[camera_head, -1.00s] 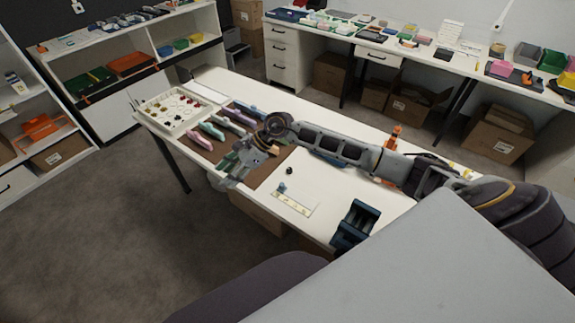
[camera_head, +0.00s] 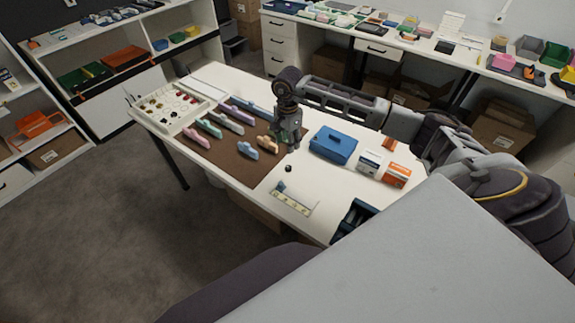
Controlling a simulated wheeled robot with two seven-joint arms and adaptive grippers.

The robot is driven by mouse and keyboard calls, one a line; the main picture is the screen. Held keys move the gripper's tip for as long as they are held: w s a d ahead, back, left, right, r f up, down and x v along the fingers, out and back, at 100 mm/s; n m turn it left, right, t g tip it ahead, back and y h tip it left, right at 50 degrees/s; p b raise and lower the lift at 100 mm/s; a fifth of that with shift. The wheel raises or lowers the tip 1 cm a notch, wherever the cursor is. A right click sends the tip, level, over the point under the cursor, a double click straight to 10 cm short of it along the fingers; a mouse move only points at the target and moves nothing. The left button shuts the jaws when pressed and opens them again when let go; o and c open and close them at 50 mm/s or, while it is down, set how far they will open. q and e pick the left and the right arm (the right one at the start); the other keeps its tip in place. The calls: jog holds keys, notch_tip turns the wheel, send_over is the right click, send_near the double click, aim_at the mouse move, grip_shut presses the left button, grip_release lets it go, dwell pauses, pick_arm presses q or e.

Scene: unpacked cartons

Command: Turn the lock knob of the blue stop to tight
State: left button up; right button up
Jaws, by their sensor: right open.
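A small blue piece (camera_head: 281,187), which looks like the blue stop, sits at the back left end of a pale strip with square marks (camera_head: 294,202) near the table's front edge. Its lock knob is too small to make out, so I cannot tell how it is turned. A small dark round item (camera_head: 289,168) lies on the white table just behind it. My right gripper (camera_head: 289,144) points down over the right edge of the brown mat, open and apart from the blue piece, farther back on the table. My left gripper is not in view.
Several coloured tools lie on the brown mat (camera_head: 229,170). A white tray of small parts (camera_head: 195,117) stands at the left. A blue box (camera_head: 333,145), white and orange packs (camera_head: 384,170) and a dark blue holder (camera_head: 354,217) stand to the right.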

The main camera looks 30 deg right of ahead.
aim_at(288, 167)
jog(key=shift+f, duration=0.15)
jog(key=shift+f+p, duration=1)
jog(key=shift+f, duration=5.8)
jog(key=shift+c, duration=0.4)
grip_shut()
